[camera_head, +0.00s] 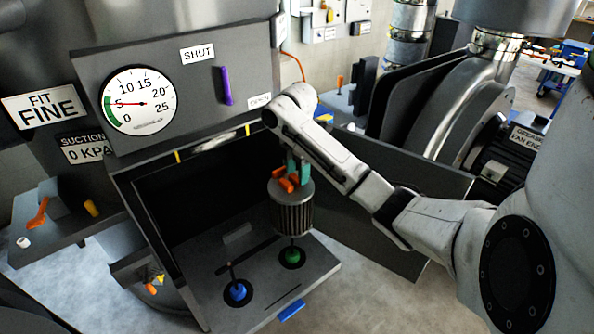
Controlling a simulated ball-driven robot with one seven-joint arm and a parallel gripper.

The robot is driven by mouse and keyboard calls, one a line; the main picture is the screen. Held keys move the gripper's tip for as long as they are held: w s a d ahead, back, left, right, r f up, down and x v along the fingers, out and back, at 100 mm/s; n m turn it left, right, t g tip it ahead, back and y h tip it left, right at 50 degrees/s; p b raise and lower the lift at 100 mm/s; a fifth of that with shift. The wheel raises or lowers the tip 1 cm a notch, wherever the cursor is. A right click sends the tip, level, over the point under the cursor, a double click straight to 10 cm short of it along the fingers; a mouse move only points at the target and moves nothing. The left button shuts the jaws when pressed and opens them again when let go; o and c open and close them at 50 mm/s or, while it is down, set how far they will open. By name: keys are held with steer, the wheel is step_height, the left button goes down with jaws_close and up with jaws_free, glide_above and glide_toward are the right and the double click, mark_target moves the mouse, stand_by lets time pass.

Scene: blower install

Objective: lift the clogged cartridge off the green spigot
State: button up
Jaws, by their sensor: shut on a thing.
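The clogged cartridge (292,214) is a grey, pleated cylinder with an orange handle (287,184) on top. It is upright, directly over the green spigot (292,256) on the grey shelf of the open housing. A thin rod shows between the cartridge's lower end and the green spigot, so the cartridge's body stands a little above the base. I cannot tell whether the rod still joins them. My gripper (292,176), with teal fingers, is shut on the orange handle from above. The arm partly hides the gripper.
A blue spigot (237,291) with a thin rod stands bare, left of the green one. The open door (385,225) is to the right, close to my arm. A gauge (139,101) and a purple lever (226,86) are above. A side tray (62,226) holds small parts.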

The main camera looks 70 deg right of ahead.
steer(key=shift+d+r, duration=0.1)
steer(key=shift+r, duration=0.15)
steer(key=shift+r, duration=1.95)
